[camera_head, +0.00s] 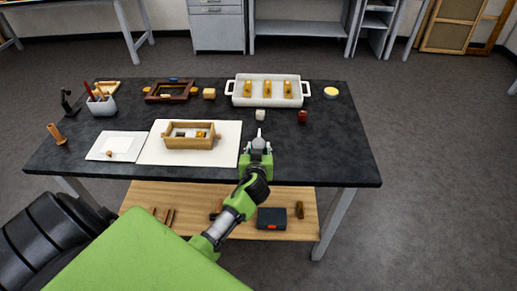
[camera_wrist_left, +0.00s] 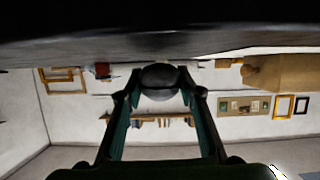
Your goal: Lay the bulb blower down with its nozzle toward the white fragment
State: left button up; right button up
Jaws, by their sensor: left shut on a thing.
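My left gripper (camera_head: 257,150) is over the front of the dark table, right of the white mat. It is shut on the grey bulb blower (camera_head: 258,142), whose pale nozzle points away toward the back of the table. In the left wrist view the bulb (camera_wrist_left: 160,82) sits between both fingertips, close to the dark tabletop; I cannot tell whether it touches. A small wooden box (camera_head: 190,143) on the mat holds small pieces, brown, gold and pale; the pale one (camera_head: 191,133) may be the white fragment, but it is too small to be sure. My right gripper is out of view.
A white two-handled tray (camera_head: 233,100) with several gold pieces stands at the back. The table's right front (camera_head: 335,160) is clear.

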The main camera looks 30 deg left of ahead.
pick_arm(q)
jog(key=shift+f, duration=0.4)
jog(key=shift+f, duration=0.1)
jog(key=o, duration=1.2)
jog(key=shift+s+d, duration=0.2)
jog(key=shift+s, duration=0.1)
jog(key=b+v, duration=0.1)
jog(key=v, duration=1)
jog(key=shift+s+r+b, duration=0.2)
jog(key=shift+r+b, duration=0.05)
jog(key=shift+b, duration=0.1)
